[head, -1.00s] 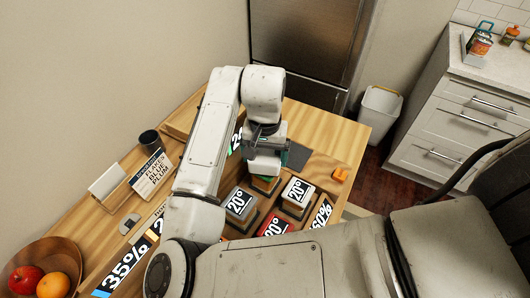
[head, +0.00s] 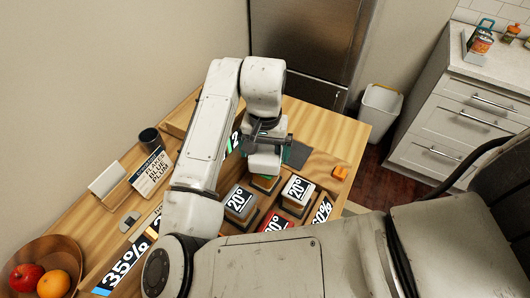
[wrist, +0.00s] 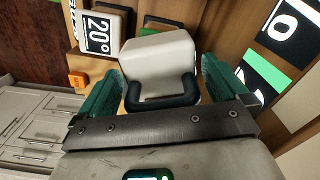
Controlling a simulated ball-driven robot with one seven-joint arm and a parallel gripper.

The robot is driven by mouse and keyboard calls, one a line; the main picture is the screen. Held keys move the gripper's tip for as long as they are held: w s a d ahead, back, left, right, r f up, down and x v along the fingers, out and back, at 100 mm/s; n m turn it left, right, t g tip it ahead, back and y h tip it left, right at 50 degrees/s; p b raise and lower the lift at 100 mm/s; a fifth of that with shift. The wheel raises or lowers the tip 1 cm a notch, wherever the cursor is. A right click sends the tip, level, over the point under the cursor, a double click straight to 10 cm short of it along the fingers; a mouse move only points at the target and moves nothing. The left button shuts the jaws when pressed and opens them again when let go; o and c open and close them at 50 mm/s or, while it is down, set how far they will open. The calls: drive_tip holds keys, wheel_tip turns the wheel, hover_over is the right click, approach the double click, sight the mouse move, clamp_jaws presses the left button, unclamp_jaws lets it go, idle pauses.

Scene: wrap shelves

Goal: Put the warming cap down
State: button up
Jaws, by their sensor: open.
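The warming cap, a pale block (wrist: 158,55) with a dark looped handle, lies between the fingers of my gripper (wrist: 163,75) in the wrist view. The green fingers are spread, one on each side of the cap. Gaps show beside its handle, and I cannot tell whether either finger touches it. In the head view the cap (head: 264,163) is a white shape under the wrist, among the labelled blocks on the wooden table. A green and wooden base shows just below it. What the cap rests on is mostly hidden by it and my gripper.
Nearby stand a grey block (head: 239,202) and a white block (head: 298,190), both marked 20°, and a red panel (head: 276,222). An orange piece (head: 340,173) lies near the right edge. A sign (head: 151,173), dark cup (head: 151,140) and fruit bowl (head: 68,247) stand left.

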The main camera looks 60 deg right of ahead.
sight(265, 154)
wheel_tip(265, 154, up, 11)
drive_tip(key=shift+f, duration=0.2)
drive_tip(key=shift+d, duration=0.15)
idle(0.3)
